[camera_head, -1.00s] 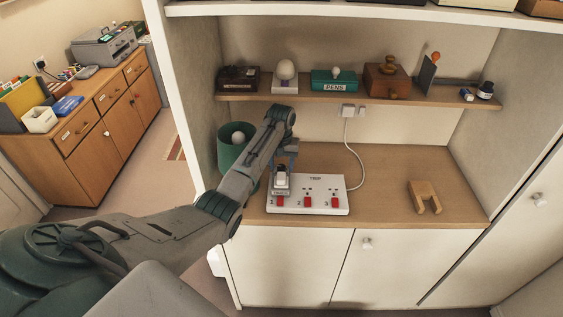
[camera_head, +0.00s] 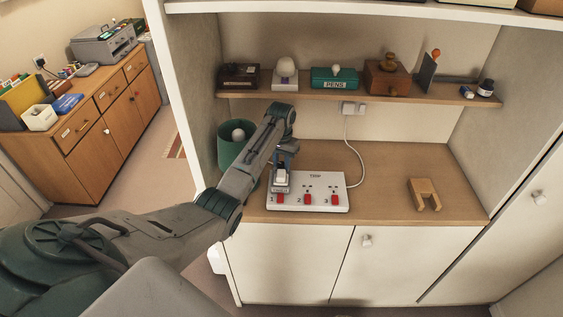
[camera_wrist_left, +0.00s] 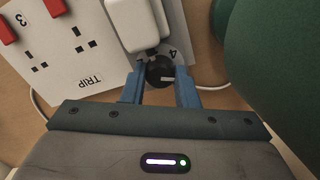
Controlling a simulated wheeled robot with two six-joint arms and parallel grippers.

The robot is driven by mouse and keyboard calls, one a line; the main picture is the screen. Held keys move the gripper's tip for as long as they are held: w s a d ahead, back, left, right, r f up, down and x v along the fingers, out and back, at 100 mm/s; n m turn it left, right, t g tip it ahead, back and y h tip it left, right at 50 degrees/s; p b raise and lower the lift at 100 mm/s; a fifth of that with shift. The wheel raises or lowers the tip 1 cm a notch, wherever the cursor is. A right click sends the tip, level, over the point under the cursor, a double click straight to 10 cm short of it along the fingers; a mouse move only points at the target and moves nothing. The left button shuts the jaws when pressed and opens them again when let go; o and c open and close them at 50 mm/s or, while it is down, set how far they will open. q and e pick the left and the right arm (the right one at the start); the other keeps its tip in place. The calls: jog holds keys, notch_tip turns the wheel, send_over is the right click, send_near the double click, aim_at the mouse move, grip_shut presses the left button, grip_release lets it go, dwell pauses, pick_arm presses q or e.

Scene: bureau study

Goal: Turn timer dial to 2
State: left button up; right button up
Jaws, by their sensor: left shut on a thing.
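A white socket block (camera_head: 325,203) marked TRIP stands on the wooden counter, with red switches numbered 1, 2 and 3 along its front. It also shows in the left wrist view (camera_wrist_left: 60,55). A white plug-in unit (camera_wrist_left: 135,25) sits at the block's left end. A small black dial (camera_wrist_left: 155,74) with a white pointer line lies beside it, and a printed 4 is visible close by. Other dial marks are hidden or too small to read. My left gripper (camera_wrist_left: 160,80) has its blue fingers on either side of the dial, shut on it. My right gripper is not in view.
A green bin-like pot (camera_head: 235,150) stands close left of my arm. A wooden U-shaped piece (camera_head: 424,194) lies on the counter at the right. A shelf (camera_head: 350,98) with desk items hangs above. A white cable (camera_head: 357,165) runs behind the block.

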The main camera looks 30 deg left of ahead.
aim_at(282, 163)
pick_arm(q)
jog(key=shift+m, duration=0.5)
jog(key=o, duration=1)
jog(key=shift+r, duration=0.1)
jog(key=shift+r+b, duration=0.3)
jog(key=shift+r, duration=0.05)
notch_tip(282, 163, up, 6)
jog(key=b, duration=0.2)
jog(key=shift+r+b, duration=0.15)
jog(key=shift+b, duration=0.2)
jog(key=shift+r+p, duration=0.7)
jog(key=shift+r, duration=1.2)
jog(key=shift+f, duration=0.1)
